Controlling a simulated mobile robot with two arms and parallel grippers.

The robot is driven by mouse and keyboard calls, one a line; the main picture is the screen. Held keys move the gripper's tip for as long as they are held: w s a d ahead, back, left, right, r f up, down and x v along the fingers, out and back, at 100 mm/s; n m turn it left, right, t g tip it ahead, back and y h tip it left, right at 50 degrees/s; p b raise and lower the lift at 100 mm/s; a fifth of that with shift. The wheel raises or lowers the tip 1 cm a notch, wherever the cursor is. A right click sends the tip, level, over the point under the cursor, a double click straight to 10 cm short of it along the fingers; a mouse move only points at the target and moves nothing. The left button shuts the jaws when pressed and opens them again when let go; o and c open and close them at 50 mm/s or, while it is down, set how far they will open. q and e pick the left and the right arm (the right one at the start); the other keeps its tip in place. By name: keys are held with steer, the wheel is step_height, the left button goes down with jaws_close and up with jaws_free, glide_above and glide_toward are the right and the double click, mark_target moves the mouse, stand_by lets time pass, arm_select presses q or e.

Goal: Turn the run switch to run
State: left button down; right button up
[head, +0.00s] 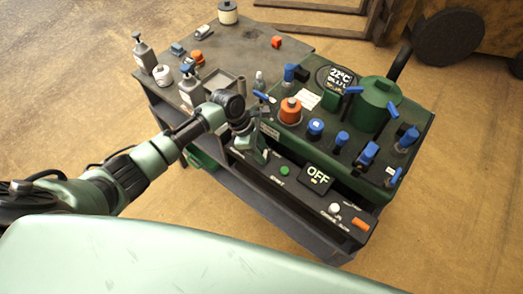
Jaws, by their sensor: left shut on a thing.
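My left gripper (257,153) reaches down to the left end of the dark front control strip (300,186) on the green machine (415,150). Its jaws are shut on a small control there, which they mostly hide; by its place this appears to be the run switch. I cannot read which way it is turned. My right gripper is not in view.
The machine's top carries an orange knob (290,110), several blue handles, a green tank (375,104) and a round gauge (336,78). The strip's right end has a white knob (334,208) and an orange slider (361,224). Bottles (190,87) stand on the grey bench (248,55).

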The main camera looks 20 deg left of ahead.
arm_select(q)
steer(key=shift+w+r+m+g+p, duration=0.1)
steer(key=shift+r+m+g+p, duration=0.3)
steer(key=shift+m+p, duration=0.85)
steer(key=shift+f+p, duration=0.15)
steer(key=shift+p, duration=0.5)
steer(key=shift+w+m+g, duration=0.15)
steer(key=shift+m+g, duration=0.15)
steer(key=shift+m, duration=0.15)
steer(key=m, duration=0.1)
steer(key=m+g, duration=0.1)
steer(key=m, duration=0.1)
steer(key=shift+w+d+f+m+b, duration=0.15)
steer(key=shift+f+m+b, duration=0.1)
steer(key=shift+m+b, duration=0.15)
steer(key=m+g, duration=0.1)
steer(key=m, duration=0.1)
steer(key=m+y+b, duration=0.1)
steer(key=m, duration=0.1)
steer(key=shift+w+m+g+y+b, duration=0.15)
steer(key=shift+m+g+y+b, duration=0.15)
steer(key=shift+g, duration=0.1)
